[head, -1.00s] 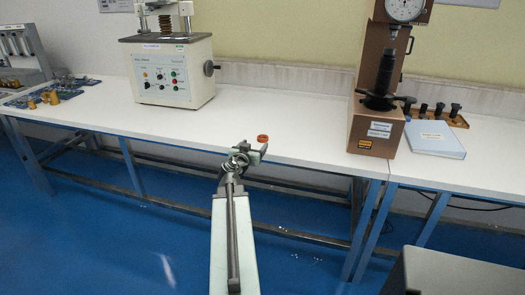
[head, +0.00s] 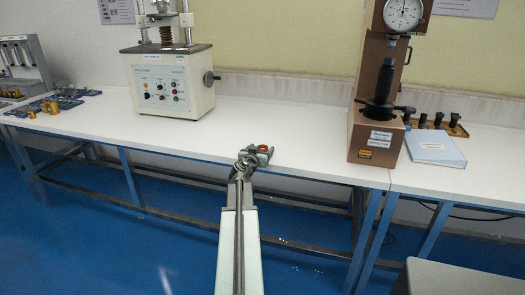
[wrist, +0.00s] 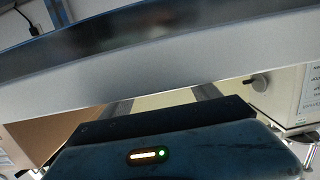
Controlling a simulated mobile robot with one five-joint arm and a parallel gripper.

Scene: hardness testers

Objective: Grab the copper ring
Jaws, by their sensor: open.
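The copper ring (head: 264,149) is a small orange-brown ring at the front edge of the white table in the head view. My gripper (head: 260,155) is at that edge, right by the ring, and overlaps it in the picture. I cannot tell whether the ring lies between the fingers or touches them. The jaws are open. In the wrist view the two grey fingers of my gripper (wrist: 162,100) stand apart above its dark body. I cannot make out the ring clearly there.
The white table (head: 300,135) is clear around the ring. A cream tester (head: 168,85) stands at the back left and a brown hardness tester (head: 365,130) at the right. Brass pieces (head: 52,106) lie at the far left.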

